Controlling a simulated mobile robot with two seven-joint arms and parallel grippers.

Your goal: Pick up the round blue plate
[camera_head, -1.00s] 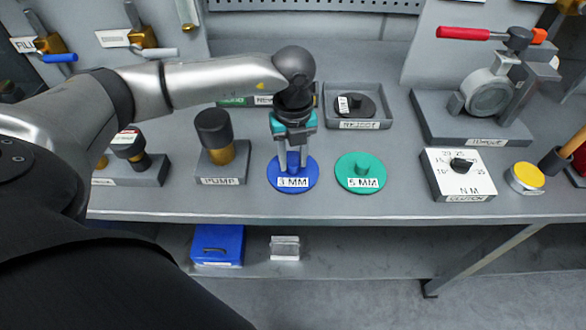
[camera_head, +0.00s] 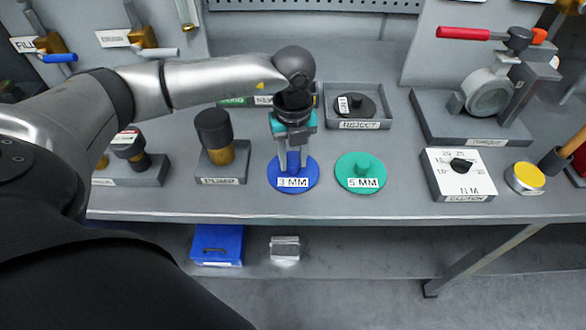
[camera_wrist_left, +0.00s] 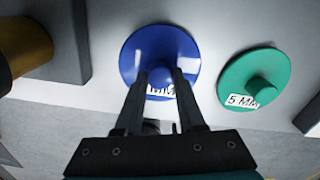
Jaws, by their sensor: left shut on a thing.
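The round blue plate (camera_head: 292,184) has a knob at its centre and a "3 MM" label. It lies on the bench, left of a green plate (camera_head: 360,178) labelled "5 MM". My left gripper (camera_head: 293,164) reaches down over the blue plate, with its fingers shut on the plate's knob. In the left wrist view, the fingers (camera_wrist_left: 160,88) stand on both sides of the blue knob, and the blue plate (camera_wrist_left: 184,52) shows around them. The plate appears flat and level on the bench. My right gripper is not in view.
A pump block (camera_head: 220,180) stands to the left. Behind is a grey reject tray (camera_head: 384,106) holding a dark disc. A clutch dial box (camera_head: 460,184) and a yellow-topped round tin (camera_head: 526,178) stand to the right. The bench's front strip is clear.

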